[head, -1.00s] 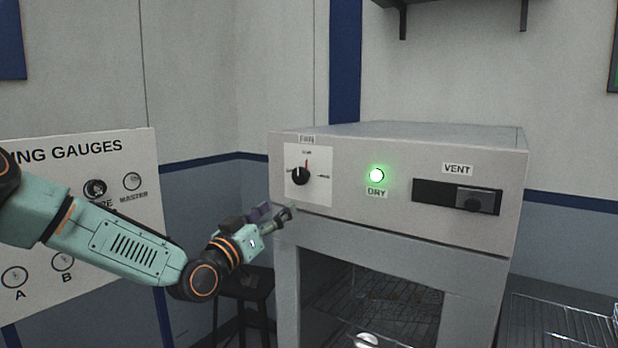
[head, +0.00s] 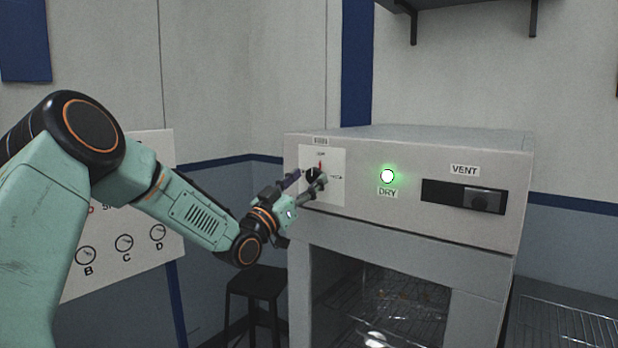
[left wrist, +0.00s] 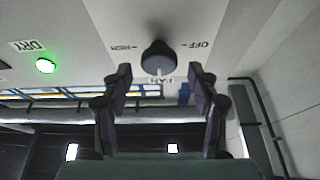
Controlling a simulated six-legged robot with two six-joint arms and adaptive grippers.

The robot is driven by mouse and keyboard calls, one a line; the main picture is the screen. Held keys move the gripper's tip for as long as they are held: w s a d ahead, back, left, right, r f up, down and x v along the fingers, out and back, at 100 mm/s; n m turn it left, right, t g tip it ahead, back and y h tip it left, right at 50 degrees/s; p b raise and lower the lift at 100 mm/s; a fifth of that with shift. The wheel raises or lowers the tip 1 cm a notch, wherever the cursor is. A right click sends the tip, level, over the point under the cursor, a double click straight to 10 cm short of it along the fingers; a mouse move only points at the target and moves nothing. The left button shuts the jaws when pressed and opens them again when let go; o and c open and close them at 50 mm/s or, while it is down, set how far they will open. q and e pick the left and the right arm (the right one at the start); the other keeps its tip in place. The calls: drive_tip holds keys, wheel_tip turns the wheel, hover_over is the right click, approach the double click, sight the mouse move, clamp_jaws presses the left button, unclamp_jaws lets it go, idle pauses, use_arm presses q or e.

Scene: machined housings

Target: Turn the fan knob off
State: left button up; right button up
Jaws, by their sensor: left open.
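The black fan knob (head: 312,175) sits on a white label plate on the oven's front, partly hidden by my left gripper. A red mark shows just above it, toward the top label. In the left wrist view the knob (left wrist: 158,57) stands ahead of the fingertips, between the upside-down words HIGH on the left and OFF on the right. My left gripper (head: 307,181) is open, its fingers pointing at the knob. In the wrist view the two fingers (left wrist: 160,75) stand apart on either side below the knob, with nothing between them. Contact cannot be told.
The grey oven (head: 410,235) also carries a lit green DRY lamp (head: 387,176) and a VENT slider (head: 484,200). A black stool (head: 257,284) stands below my left arm. A gauge board (head: 150,210) is behind the arm. A wire rack (head: 565,320) is at right.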

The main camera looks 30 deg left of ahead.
use_arm(q)
drive_tip(key=shift+w+f, duration=0.1)
drive_tip(key=shift+w, duration=1.05)
drive_tip(key=shift+s+d+r, duration=0.2)
drive_tip(key=shift+s+r, duration=0.2)
drive_tip(key=shift+s, duration=0.25)
drive_tip(key=shift+c, duration=1)
drive_tip(key=shift+w+a+f, duration=0.15)
drive_tip(key=shift+w+f, duration=0.15)
drive_tip(key=shift+w, duration=0.2)
drive_tip(key=c, duration=0.9)
